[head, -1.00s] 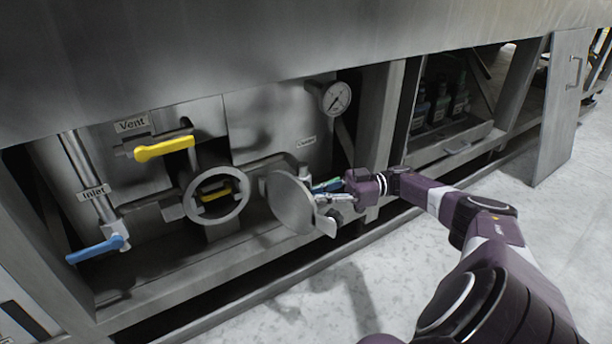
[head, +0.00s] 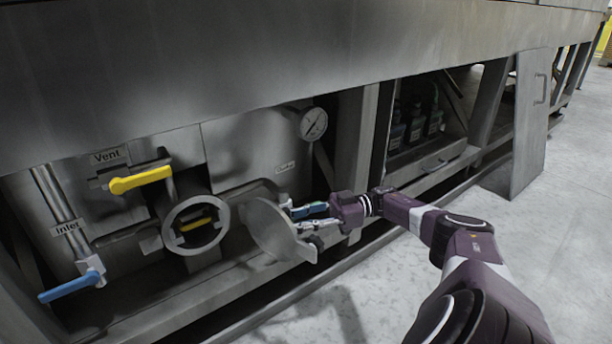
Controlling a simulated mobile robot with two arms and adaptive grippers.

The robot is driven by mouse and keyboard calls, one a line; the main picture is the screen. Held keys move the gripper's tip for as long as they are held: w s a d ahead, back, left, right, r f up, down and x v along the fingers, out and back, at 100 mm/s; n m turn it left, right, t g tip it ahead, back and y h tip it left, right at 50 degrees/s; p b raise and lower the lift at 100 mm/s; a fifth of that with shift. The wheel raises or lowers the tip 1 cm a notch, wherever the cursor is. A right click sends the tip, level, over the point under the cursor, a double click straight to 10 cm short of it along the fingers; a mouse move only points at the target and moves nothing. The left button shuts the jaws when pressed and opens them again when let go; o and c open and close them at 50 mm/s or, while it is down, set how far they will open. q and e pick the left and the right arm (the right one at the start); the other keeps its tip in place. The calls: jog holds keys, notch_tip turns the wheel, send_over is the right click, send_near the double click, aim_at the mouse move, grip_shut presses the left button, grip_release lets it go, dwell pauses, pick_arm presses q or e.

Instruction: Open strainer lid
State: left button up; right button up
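The strainer is a round metal ring opening (head: 196,225) at the lower left of the machine, with a yellow part visible inside. Its round grey lid (head: 268,229) stands swung out to the right of the ring, clear of the opening. A small tab with a dark knob (head: 314,242) shows at the lid's right edge. My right gripper (head: 306,217) is just right of the lid, beside its edge. Its fingers look apart, with nothing clearly between them; whether they touch the lid cannot be told. My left gripper is out of view.
A yellow vent handle (head: 140,180) is above left of the ring, and a blue inlet handle (head: 72,286) is at lower left. A pressure gauge (head: 313,124) is above the lid. A frame post (head: 364,135) stands behind my wrist. The floor (head: 420,290) in front is clear.

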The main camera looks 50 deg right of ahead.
jog(key=v, duration=0.6)
jog(key=shift+d, duration=0.25)
jog(key=shift+s, duration=0.2)
dwell(0.5)
